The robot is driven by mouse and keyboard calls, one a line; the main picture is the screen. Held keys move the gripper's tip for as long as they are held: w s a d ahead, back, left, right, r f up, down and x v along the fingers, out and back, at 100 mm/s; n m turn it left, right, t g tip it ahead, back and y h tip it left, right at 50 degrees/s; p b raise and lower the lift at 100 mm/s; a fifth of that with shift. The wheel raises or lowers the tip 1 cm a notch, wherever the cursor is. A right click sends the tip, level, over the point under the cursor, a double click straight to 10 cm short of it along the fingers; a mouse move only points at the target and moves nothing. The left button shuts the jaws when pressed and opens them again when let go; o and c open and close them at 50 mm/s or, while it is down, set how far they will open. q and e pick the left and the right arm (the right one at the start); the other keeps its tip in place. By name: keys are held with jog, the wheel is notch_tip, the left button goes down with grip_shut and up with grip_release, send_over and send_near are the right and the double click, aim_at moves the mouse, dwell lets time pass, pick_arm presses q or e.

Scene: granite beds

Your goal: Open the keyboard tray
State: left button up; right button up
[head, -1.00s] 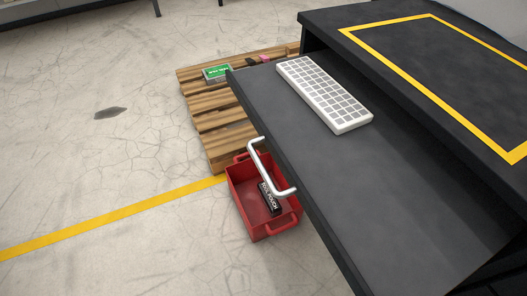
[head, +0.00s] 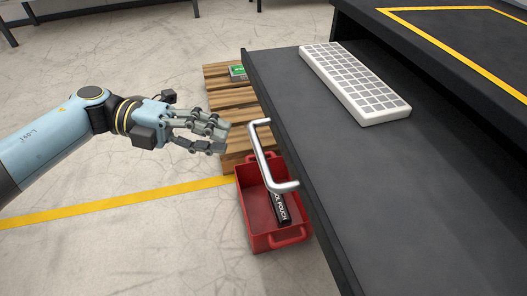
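The keyboard tray (head: 330,165) is a dark sliding shelf that sticks out from under the black desk top. A white keyboard (head: 355,82) lies on it near the desk. A silver bar handle (head: 262,158) is fixed to the tray's front edge. My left gripper (head: 222,138) is to the left of the handle, apart from it, with its fingers pointing right toward it. Its fingers are spread with a gap between them, and nothing is in them. My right gripper is not in view.
A red bin (head: 256,212) holding a black labelled item (head: 281,209) stands on the floor below the handle. A wooden pallet (head: 232,98) with a green box (head: 237,72) lies behind it. The desk top (head: 440,40) has a yellow outline. Open floor lies at left.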

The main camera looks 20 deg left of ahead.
aim_at(258, 146)
pick_arm(q)
jog(key=shift+b+x, duration=0.6)
jog(key=shift+x, duration=3.4)
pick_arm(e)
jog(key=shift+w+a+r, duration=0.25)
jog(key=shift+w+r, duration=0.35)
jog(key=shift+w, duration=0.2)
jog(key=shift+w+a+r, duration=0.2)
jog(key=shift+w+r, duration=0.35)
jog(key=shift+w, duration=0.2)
pick_arm(q)
grip_shut()
